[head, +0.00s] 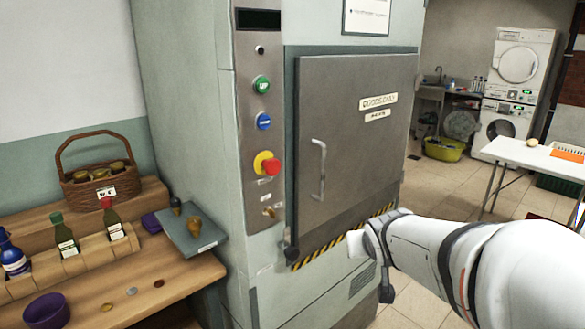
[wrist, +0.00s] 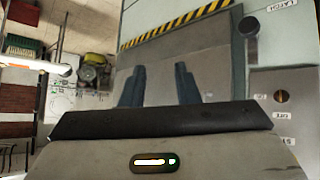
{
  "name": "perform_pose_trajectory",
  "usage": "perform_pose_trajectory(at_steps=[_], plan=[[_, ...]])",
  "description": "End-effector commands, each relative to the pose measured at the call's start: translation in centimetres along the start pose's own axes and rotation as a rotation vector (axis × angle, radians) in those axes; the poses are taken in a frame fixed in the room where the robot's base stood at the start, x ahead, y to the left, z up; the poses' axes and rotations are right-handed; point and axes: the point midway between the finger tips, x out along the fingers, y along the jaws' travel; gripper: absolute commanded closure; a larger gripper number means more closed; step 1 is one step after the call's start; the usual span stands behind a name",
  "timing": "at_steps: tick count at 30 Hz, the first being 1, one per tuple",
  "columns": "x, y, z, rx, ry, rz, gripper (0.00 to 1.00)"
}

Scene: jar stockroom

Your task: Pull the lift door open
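The lift door (head: 365,150) is a grey metal panel with a label and hazard stripes along its bottom edge. It appears closed against the pale green lift cabinet. Its vertical bar handle (head: 323,170) is near the door's left side, with nothing on it. My arm reaches in from the right, its end low in front of the door, below and right of the handle; the fingertips do not show clearly there. In the wrist view my gripper (wrist: 158,85) has its two dark fingers apart and empty, with the door (wrist: 212,55) behind them. The handle is not visible in that view.
A control panel (head: 258,110) with buttons and a key switch is left of the door. A wooden bench (head: 150,285) with bottles, a basket and a purple bowl stands at the left. A white table (head: 530,158) and washing machines (head: 515,85) are at the right. Tiled floor lies between.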

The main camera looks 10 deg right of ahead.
Motion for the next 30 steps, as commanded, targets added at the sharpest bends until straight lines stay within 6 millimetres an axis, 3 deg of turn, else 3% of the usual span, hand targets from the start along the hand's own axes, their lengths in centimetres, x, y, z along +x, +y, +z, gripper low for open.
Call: perform_pose_trajectory(at_steps=[3, 9, 13, 18, 23, 30], plan=[[2.5, 0.6, -5.8, -0.012, 0.227, -0.036, 0.72], [4.2, -0.9, -12.9, -0.051, 0.542, -0.241, 0.72], [4.2, -2.3, -14.9, -0.071, 0.664, -0.394, 0.72], [3.8, -3.4, -15.7, -0.082, 0.734, -0.529, 0.72], [4.1, -4.3, -16.4, -0.087, 0.75, -0.569, 0.72], [6.3, -6.3, -18.8, -0.087, 0.749, -0.569, 0.72]])
